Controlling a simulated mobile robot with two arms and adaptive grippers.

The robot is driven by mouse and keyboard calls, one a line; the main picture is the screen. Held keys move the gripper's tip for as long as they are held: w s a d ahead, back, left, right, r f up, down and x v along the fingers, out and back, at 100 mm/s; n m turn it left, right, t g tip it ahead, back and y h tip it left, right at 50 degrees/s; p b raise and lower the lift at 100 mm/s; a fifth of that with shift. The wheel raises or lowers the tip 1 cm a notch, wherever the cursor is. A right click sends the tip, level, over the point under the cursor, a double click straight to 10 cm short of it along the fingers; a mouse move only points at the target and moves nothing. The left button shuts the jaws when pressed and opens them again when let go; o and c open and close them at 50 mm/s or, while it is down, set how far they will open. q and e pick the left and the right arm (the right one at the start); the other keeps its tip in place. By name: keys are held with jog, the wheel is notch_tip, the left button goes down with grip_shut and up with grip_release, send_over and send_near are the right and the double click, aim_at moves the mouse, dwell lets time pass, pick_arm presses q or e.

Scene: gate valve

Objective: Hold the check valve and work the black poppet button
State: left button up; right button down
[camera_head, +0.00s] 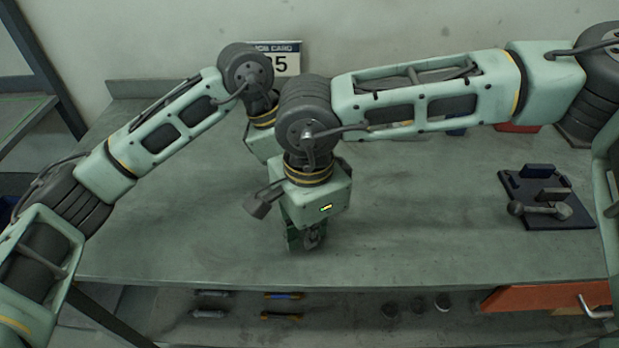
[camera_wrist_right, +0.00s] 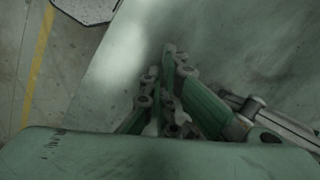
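My right gripper (camera_head: 305,236) points down over the front middle of the bench. In the right wrist view, its fingers (camera_wrist_right: 168,75) come close together, with nothing visible between them. To their right is a light metal tube-like piece with a dark round knob (camera_wrist_right: 255,104). It may be the check valve, but I cannot tell what holds it. No black poppet button can be made out. My left arm reaches in from the left. Its wrist is behind my right wrist, which hides the left fingers.
The grey bench (camera_head: 420,215) is mostly clear. A black fixture plate (camera_head: 578,220) with metal and blue parts is at the right. A job card sign (camera_head: 282,60) stands at the back. Several small parts lie on a lower shelf, beside an orange drawer (camera_head: 545,297).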

jog(key=shift+s, duration=0.35)
jog(key=shift+r, duration=0.15)
jog(key=shift+r, duration=3.35)
jog(key=s+r+m+t, duration=0.1)
jog(key=s+r+m, duration=0.1)
jog(key=m, duration=1)
jog(key=s+r+m+t, duration=0.1)
jog(key=s+m, duration=0.2)
jog(key=m, duration=0.9)
jog(key=shift+s+a+r+t, duration=0.4)
jog(key=shift+m, duration=0.3)
